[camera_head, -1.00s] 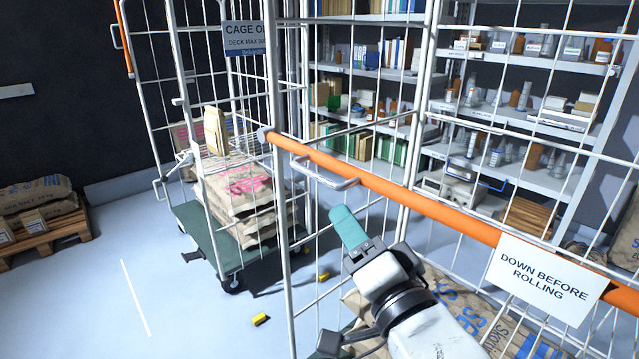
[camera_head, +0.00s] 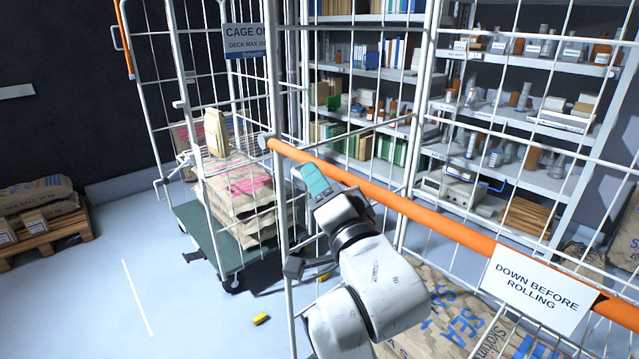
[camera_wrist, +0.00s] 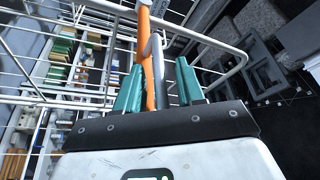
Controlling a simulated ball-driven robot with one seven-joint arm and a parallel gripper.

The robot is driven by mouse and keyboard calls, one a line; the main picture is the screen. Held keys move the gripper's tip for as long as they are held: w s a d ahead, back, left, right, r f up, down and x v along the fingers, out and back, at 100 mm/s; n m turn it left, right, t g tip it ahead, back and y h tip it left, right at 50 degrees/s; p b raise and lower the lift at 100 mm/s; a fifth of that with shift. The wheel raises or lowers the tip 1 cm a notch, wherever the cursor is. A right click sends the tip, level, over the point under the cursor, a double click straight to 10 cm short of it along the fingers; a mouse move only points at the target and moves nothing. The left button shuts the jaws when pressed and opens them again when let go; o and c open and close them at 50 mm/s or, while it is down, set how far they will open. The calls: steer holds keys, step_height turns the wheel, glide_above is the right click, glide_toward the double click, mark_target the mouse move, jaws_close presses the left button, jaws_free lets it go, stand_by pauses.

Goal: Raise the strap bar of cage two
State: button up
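The orange strap bar (camera_head: 420,215) slopes across the front of the near cage (camera_head: 287,215), with a "DOWN BEFORE ROLLING" sign (camera_head: 540,288) on its right part. The bar's grey loop handle is mostly hidden behind my gripper (camera_head: 314,180) in the head view. In the wrist view, my gripper (camera_wrist: 159,82) has its two teal fingers apart. A grey rod of the handle (camera_wrist: 156,60) and part of the orange bar (camera_wrist: 144,30) show between them. No clear grip is visible; whether a finger touches the handle cannot be told.
Another cage (camera_head: 215,262) with stacked sacks and a "CAGE O…" sign (camera_head: 247,40) stands left. Shelves (camera_head: 515,120) stand behind. Sacks (camera_head: 450,310) lie in the near cage. A pallet of sacks (camera_head: 45,235) is far left. Open floor (camera_head: 90,300) lies at left.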

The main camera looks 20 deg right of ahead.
jaws_close()
stand_by(0.3)
stand_by(0.3)
